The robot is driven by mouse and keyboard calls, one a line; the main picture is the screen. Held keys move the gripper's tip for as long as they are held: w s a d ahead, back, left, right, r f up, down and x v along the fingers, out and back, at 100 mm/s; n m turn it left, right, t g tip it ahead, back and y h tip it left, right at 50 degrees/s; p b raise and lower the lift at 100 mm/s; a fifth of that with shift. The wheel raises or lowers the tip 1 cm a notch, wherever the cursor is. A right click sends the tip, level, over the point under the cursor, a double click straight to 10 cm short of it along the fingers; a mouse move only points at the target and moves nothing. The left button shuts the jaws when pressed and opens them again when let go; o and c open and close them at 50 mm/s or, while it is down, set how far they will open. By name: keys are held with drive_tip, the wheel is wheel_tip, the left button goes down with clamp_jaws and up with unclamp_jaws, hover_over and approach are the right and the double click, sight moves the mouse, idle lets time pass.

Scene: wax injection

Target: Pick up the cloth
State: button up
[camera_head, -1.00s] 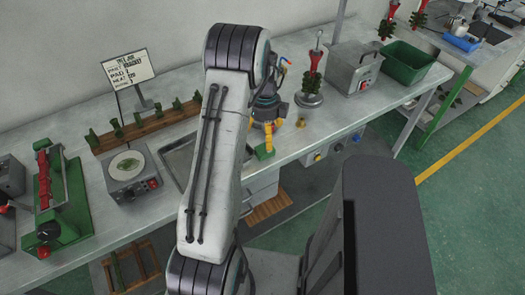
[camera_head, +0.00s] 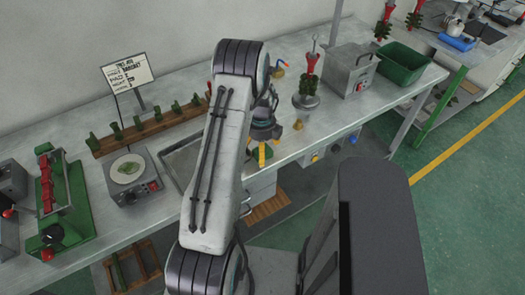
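A small green piece (camera_head: 255,156) lies at the front edge of the bench, beside the metal tray. It may be the cloth, but it is too small and too covered to tell. My gripper (camera_head: 262,153) points down right over it, with a yellow fingertip in front of the green. It appears to be at or just above the green piece; contact cannot be made out. My arm hides part of the gripper, so whether its fingers are open or shut does not show.
A shallow metal tray (camera_head: 178,163) lies left of my gripper, partly behind my arm. A round-plated device (camera_head: 127,172) and green clamp (camera_head: 62,205) stand further left. A red-topped wax tree (camera_head: 308,85), grey box (camera_head: 350,72) and green bin (camera_head: 402,62) stand right.

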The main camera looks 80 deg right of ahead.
drive_tip(key=shift+f, duration=0.3)
drive_tip(key=shift+c, duration=0.4)
drive_tip(key=c, duration=1.1)
drive_tip(key=shift+c, duration=0.2)
drive_tip(key=shift+r, duration=0.2)
drive_tip(key=shift+r+b, duration=0.35)
drive_tip(key=shift+r, duration=0.2)
drive_tip(key=r, duration=0.1)
drive_tip(key=s+r+b, duration=0.1)
drive_tip(key=r, duration=0.1)
drive_tip(key=s+r+b, duration=0.2)
drive_tip(key=s+r, duration=0.4)
drive_tip(key=s, duration=0.4)
drive_tip(key=shift+s+d+r, duration=0.15)
drive_tip(key=shift+s+r, duration=0.15)
drive_tip(key=shift+s, duration=0.05)
